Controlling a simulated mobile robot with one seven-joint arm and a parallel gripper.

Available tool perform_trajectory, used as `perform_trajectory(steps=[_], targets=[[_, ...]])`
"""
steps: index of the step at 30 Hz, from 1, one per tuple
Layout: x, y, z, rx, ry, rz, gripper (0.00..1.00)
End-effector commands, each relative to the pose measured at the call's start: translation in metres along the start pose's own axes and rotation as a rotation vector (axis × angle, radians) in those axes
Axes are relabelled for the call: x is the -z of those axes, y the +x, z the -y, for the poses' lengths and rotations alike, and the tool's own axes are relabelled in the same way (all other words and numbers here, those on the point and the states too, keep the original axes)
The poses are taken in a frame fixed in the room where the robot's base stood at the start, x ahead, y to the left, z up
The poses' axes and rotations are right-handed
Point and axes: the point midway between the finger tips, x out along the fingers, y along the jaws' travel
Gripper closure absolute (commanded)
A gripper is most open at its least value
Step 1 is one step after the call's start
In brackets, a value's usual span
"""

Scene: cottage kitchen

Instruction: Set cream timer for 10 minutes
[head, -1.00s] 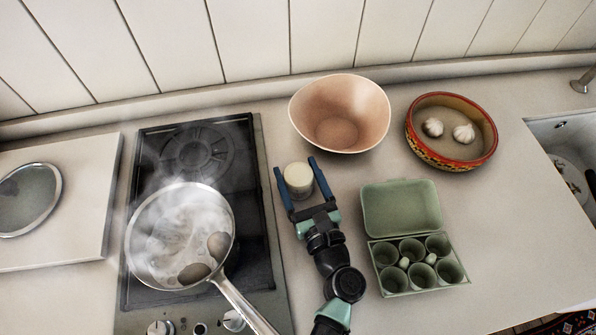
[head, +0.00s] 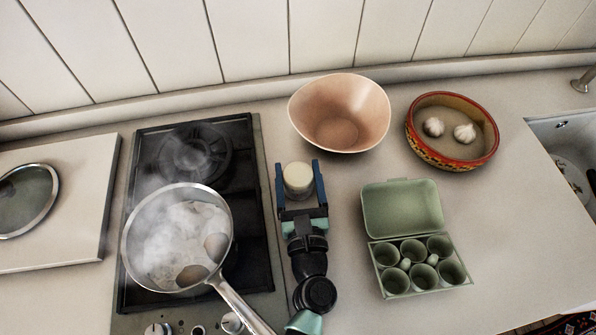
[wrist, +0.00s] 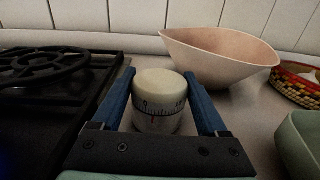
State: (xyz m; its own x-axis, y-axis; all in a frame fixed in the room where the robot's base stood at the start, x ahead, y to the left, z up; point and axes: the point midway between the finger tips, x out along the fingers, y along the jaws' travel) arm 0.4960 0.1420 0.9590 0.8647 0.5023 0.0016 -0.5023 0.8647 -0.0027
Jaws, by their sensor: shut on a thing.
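The cream timer (head: 298,178) is a short cylinder standing upright on the counter, between the hob and the green egg box. In the wrist view the cream timer (wrist: 158,98) shows a dark band with a scale; a 0 is at the left and a number that looks like 10 at the right, with a mark below the band. My gripper (head: 299,182) is shut on the timer, with one blue finger along each side. My gripper also shows in the wrist view (wrist: 160,100), reaching around it from the near side.
A steaming pan (head: 180,190) with eggs sits on the black hob (head: 255,240) at the left, its handle pointing toward my arm. A pink bowl (head: 340,100) stands behind the timer. A green egg box (head: 402,210) is at the right, below a painted bowl with garlic (head: 450,160).

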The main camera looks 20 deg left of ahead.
Motion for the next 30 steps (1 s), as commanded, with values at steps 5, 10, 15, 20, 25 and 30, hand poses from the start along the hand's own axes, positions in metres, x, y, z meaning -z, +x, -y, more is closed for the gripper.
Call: perform_trajectory(steps=[5, 10, 15, 20, 25, 30], targets=[[0.0001, 0.0002, -0.0008, -0.003, 0.000, 0.000, 0.79], [0.0001, 0.0002, -0.0008, -0.003, 0.000, 0.000, 0.79], [0.0001, 0.0002, -0.0009, -0.003, 0.000, 0.000, 0.79], [0.0000, 0.0002, -0.0009, -0.003, 0.000, 0.000, 0.79], [0.0000, 0.0002, -0.0010, -0.003, 0.000, 0.000, 0.11], [0.0000, 0.0001, -0.0007, -0.002, 0.000, 0.000, 0.00]])
